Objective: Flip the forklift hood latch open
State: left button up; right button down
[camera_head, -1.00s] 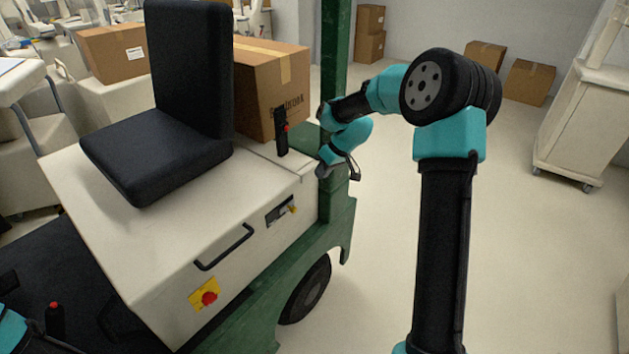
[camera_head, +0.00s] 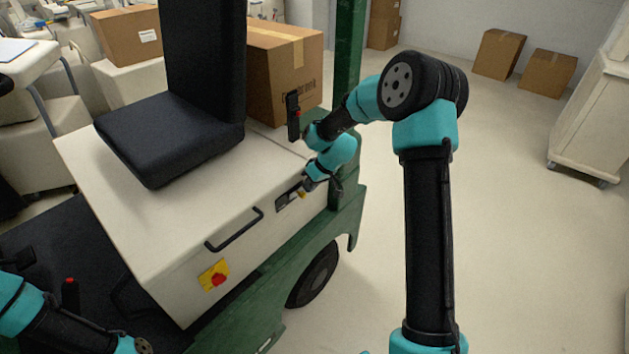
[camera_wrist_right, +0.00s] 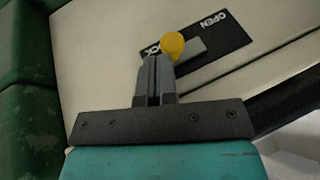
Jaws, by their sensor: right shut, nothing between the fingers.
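The forklift hood (camera_head: 165,225) is a cream box with a black seat on top, and it is down. Its latch is a grey lever with a yellow knob (camera_wrist_right: 173,45) on a black plate (camera_wrist_right: 216,38) marked "OPEN". The latch plate also shows on the hood's side in the head view (camera_head: 284,201). My right gripper (camera_head: 305,188) is at the latch. In the right wrist view my right gripper (camera_wrist_right: 154,62) is shut and empty, its fingertips just beside the yellow knob; I cannot tell whether they touch. My left arm shows at the lower left, its gripper not clearly visible.
A black handle (camera_head: 235,231) and a red button on a yellow plate (camera_head: 214,276) are on the hood's side. A green post (camera_head: 347,60) stands behind my right gripper. A cardboard box (camera_head: 290,65) sits behind the seat.

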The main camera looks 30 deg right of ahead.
jog(key=a, duration=0.2)
jog(key=s+a, duration=0.1)
jog(key=a, duration=0.1)
jog(key=shift+s, duration=0.2)
jog(key=shift+d, duration=0.1)
jog(key=w+d+v, duration=0.1)
jog(key=d+v, duration=0.1)
jog(key=v, duration=1.1)
jog(key=shift+w+f, duration=0.2)
jog(key=shift+f, duration=0.2)
jog(key=shift+d, duration=0.15)
